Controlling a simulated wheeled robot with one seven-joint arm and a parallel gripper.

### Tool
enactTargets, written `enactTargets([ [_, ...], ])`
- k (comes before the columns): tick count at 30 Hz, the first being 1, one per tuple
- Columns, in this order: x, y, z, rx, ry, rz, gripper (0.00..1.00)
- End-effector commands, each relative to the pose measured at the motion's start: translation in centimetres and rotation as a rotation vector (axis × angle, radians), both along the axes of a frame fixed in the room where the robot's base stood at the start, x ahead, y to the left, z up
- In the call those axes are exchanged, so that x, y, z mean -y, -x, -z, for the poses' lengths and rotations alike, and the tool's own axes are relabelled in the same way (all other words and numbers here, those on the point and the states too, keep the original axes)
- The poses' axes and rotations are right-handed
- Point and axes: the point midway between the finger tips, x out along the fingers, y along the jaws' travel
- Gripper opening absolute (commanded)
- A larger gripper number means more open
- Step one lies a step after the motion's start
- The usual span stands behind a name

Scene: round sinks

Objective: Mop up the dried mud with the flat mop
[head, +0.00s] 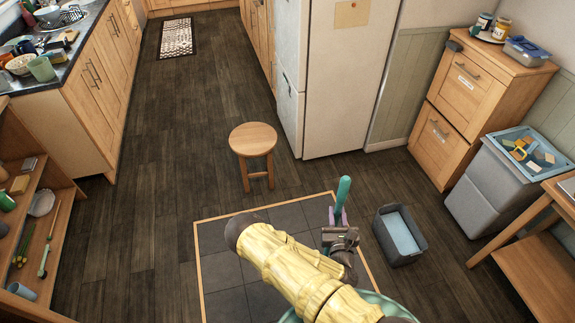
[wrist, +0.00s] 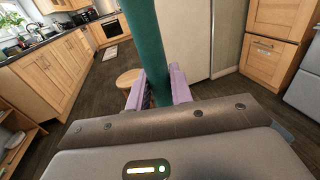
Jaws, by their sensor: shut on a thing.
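My gripper (head: 338,220) is shut on a teal mop handle (head: 344,189), above the dark tiled patch of floor. In the wrist view, the handle (wrist: 146,45) rises between the lilac fingers of my gripper (wrist: 158,92). The top of the handle sticks up above the fingers in the head view. The mop's flat head is not visible; my arm hides the area below. No dried mud can be made out on the visible part of the tiles (head: 222,238).
A grey bucket (head: 399,235) with light blue inside stands right of the tiles. A round wooden stool (head: 253,140) stands just beyond them. The fridge (head: 335,80), drawer cabinet (head: 478,100) and grey bin (head: 490,190) line the right. Open wood floor (head: 185,120) lies ahead left.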

Motion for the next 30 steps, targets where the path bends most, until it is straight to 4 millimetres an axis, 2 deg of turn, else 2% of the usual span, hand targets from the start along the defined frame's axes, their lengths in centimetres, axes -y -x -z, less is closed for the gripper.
enactTargets([
  [9,-0.1,-0.1,-0.1,0.003,0.000,-0.001,0.00],
  [14,-0.8,-0.9,0.0,0.004,-0.004,0.012,0.00],
  [22,-4.1,-4.1,-0.5,0.004,-0.009,0.067,0.00],
  [30,-8.2,-7.5,-1.9,-0.001,-0.010,0.116,0.00],
])
